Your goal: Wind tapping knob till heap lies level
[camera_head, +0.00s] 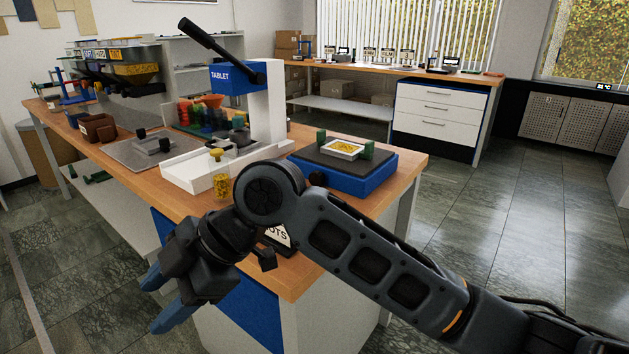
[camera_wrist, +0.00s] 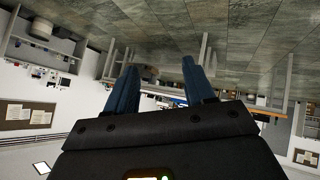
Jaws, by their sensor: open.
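The tapping unit has a blue base (camera_head: 345,180) with a dark top plate, at the right end of the wooden bench. A black knob (camera_head: 317,179) sticks out at its front left corner. On the plate a white tray (camera_head: 328,150) holds a yellow heap (camera_head: 345,147) between two green blocks; from here I cannot tell how level the heap lies. My gripper (camera_head: 160,299) hangs open and empty off the bench's front left side, pointing down and left, well away from the knob. In the wrist view its two blue fingers (camera_wrist: 160,70) stand apart with nothing between them.
The tablet press (camera_head: 265,95) with its long black lever stands on the bench left of the tapping unit. A jar of yellow grains (camera_head: 221,187) stands near the front edge. A black labelled stand (camera_head: 276,238), partly hidden by my arm, is near the edge. Open floor (camera_head: 470,220) lies right.

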